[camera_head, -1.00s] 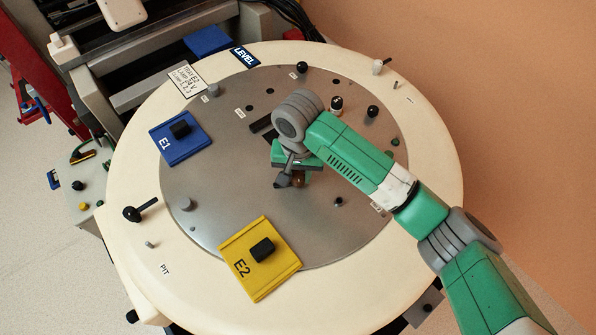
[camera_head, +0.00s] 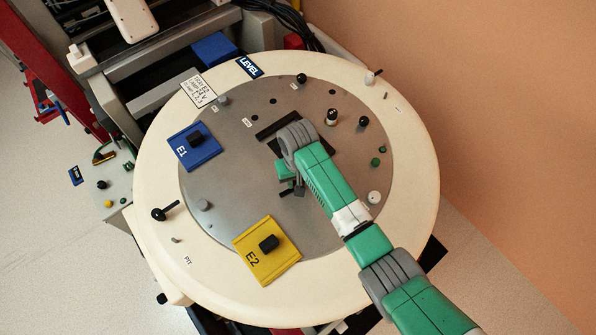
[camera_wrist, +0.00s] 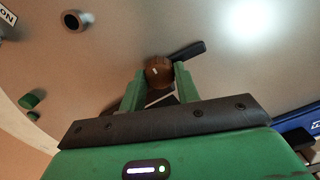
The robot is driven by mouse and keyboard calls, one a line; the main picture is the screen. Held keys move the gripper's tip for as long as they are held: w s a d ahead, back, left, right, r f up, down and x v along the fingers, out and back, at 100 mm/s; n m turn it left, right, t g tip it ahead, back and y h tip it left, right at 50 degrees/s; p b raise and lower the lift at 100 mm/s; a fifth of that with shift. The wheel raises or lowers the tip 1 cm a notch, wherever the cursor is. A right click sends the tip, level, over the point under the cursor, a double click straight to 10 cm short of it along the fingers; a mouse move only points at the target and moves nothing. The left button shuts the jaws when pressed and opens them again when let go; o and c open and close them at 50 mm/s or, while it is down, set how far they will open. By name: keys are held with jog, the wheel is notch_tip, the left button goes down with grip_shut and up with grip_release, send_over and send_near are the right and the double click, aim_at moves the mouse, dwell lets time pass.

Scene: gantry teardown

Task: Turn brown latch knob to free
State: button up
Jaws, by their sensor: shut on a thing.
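The brown latch knob (camera_wrist: 159,74) shows in the wrist view, between the two green fingers of my gripper (camera_wrist: 158,84). The fingers are shut on its sides. A dark bar or handle (camera_wrist: 188,51) lies just beyond the knob to the right; I cannot tell if it is joined to it. In the head view my gripper (camera_head: 290,187) is low over the grey metal disc (camera_head: 235,160), near its middle. There the arm and gripper hide the brown knob.
A blue plate E1 (camera_head: 182,154) and a yellow plate E2 (camera_head: 248,263) with black knobs lie left and below. Small black knobs (camera_head: 364,121), a green knob (camera_head: 375,162) and a white knob (camera_head: 374,197) stand right of the arm. A dark slot (camera_head: 265,131) lies behind the gripper.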

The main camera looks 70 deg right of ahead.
jog(key=shift+r+n+p, duration=0.1)
jog(key=shift+n+p, duration=0.2)
jog(key=shift+n, duration=0.6)
jog(key=o, duration=1)
jog(key=shift+c, duration=0.2)
notch_tip(320, 180, up, 8)
jog(key=shift+f, duration=0.1)
